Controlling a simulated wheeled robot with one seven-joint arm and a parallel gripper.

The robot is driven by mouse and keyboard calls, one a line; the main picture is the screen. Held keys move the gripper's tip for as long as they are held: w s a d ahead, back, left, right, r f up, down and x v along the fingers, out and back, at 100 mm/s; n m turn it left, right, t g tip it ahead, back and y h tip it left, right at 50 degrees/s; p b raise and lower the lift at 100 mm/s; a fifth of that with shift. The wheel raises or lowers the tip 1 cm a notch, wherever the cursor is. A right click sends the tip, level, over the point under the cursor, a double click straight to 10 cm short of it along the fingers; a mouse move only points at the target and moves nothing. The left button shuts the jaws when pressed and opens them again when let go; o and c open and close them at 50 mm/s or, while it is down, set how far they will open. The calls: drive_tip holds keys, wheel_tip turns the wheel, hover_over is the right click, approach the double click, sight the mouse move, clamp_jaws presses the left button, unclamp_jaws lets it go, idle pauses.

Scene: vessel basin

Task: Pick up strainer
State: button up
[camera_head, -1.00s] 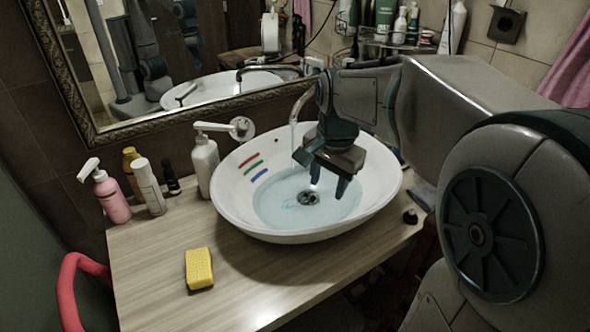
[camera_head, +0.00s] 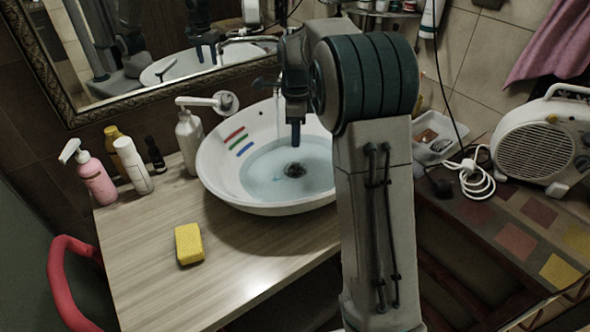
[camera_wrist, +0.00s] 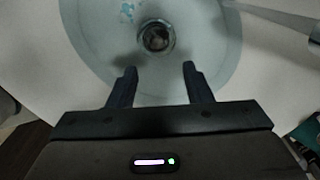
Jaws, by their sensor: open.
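The strainer (camera_head: 295,170) is a small dark round piece at the bottom of the white basin (camera_head: 222,178), under shallow bluish water. In the wrist view the strainer (camera_wrist: 157,37) shows as a round metal ring with a dark centre, just beyond the fingertips and roughly centred between them. My gripper (camera_head: 296,143) hangs over the basin, pointing down, above the strainer and apart from it. In the wrist view my gripper (camera_wrist: 160,72) has its two fingers spread with nothing between them. My arm hides the basin's right side in the head view.
A soap dispenser (camera_head: 189,141) stands left of the basin. A yellow sponge (camera_head: 189,244) lies on the wooden counter (camera_head: 240,262). A pink bottle (camera_head: 97,180) and a white bottle (camera_head: 134,168) stand at the left. A faucet (camera_wrist: 275,14) reaches over the basin. The front counter is mostly clear.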

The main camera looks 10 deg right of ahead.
hover_over(295, 164)
drive_tip(key=f, duration=0.4)
drive_tip(key=shift+w+d+f, duration=0.15)
drive_tip(key=shift+w+f, duration=0.1)
drive_tip(key=shift+f, duration=0.05)
drive_tip(key=shift+s+f+p, duration=0.15)
drive_tip(key=shift+f+p, duration=0.1)
drive_tip(key=shift+f, duration=1.05)
drive_tip(key=shift+s+f+p, duration=0.1)
drive_tip(key=shift+f+p, duration=0.1)
drive_tip(key=shift+f, duration=1.1)
clamp_jaws()
